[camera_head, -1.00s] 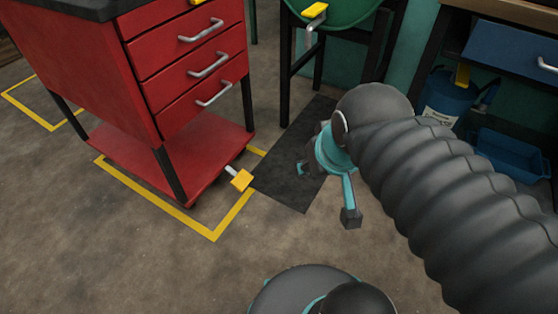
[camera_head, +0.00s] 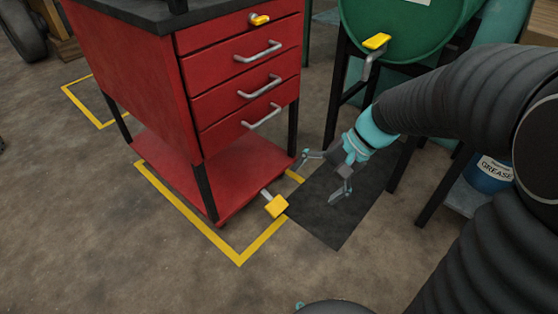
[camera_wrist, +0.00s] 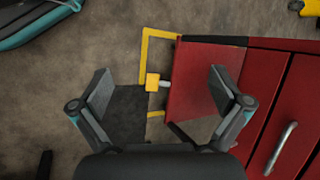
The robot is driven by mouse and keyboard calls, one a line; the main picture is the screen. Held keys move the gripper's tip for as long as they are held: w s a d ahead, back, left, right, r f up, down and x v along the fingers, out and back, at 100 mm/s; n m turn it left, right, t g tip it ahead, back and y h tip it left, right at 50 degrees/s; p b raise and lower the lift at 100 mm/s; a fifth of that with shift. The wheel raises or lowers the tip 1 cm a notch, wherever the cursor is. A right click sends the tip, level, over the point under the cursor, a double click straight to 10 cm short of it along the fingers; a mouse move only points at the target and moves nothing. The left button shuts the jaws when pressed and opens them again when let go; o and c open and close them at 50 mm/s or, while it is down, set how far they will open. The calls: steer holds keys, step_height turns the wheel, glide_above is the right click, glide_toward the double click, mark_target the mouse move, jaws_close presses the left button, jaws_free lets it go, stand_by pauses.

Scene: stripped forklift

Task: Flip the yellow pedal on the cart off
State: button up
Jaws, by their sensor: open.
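The yellow pedal (camera_head: 276,206) sticks out on a short pale stem from the lower shelf of the red cart (camera_head: 240,160), low above the floor at its front right corner. In the wrist view the pedal (camera_wrist: 152,82) lies between my two spread fingers, farther off than they are. My gripper (camera_head: 322,178) is open and empty, to the right of the pedal and above the dark mat. It does not touch the pedal or the cart. In the wrist view my gripper (camera_wrist: 160,95) shows both fingertips apart.
Yellow floor tape (camera_head: 240,262) runs around the cart. A dark mat (camera_head: 335,215) lies right of the pedal. A green drum (camera_head: 400,30) on a black stand, with a yellow-handled tap (camera_head: 376,42), stands behind my gripper. A blue grease bucket (camera_head: 488,176) sits at the right. Floor in front is clear.

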mark_target(281, 210)
steer(key=w+a+f+m+t+y+b, duration=0.15)
steer(key=w+f+m+y, duration=0.3)
steer(key=w+f, duration=0.45)
steer(key=w+a+f+m+y, duration=0.4)
steer(key=w+f, duration=0.4)
steer(key=f, duration=0.4)
steer(key=d+f+m+t, duration=0.1)
steer(key=f+m+t, duration=0.2)
steer(key=f, duration=0.6)
steer(key=w+d+f+m+t+h+b, duration=0.1)
steer(key=f+m+t, duration=0.3)
steer(key=f, duration=0.5)
steer(key=w+d+f+m+t, duration=0.1)
steer(key=d+f+m+t, duration=0.2)
steer(key=f, duration=0.7)
steer(key=shift+w+d+m+t+b, duration=0.1)
steer(key=shift+d+m+t+b, duration=0.05)
steer(key=shift+m, duration=0.55)
steer(key=shift+d+m+t+b, duration=0.1)
steer(key=shift+m+b, duration=0.05)
steer(key=shift+m, duration=0.5)
steer(key=x, duration=1.3)
steer(key=shift+w+a+b, duration=0.15)
steer(key=shift+w+b, duration=0.05)
steer(key=shift+b, duration=0.15)
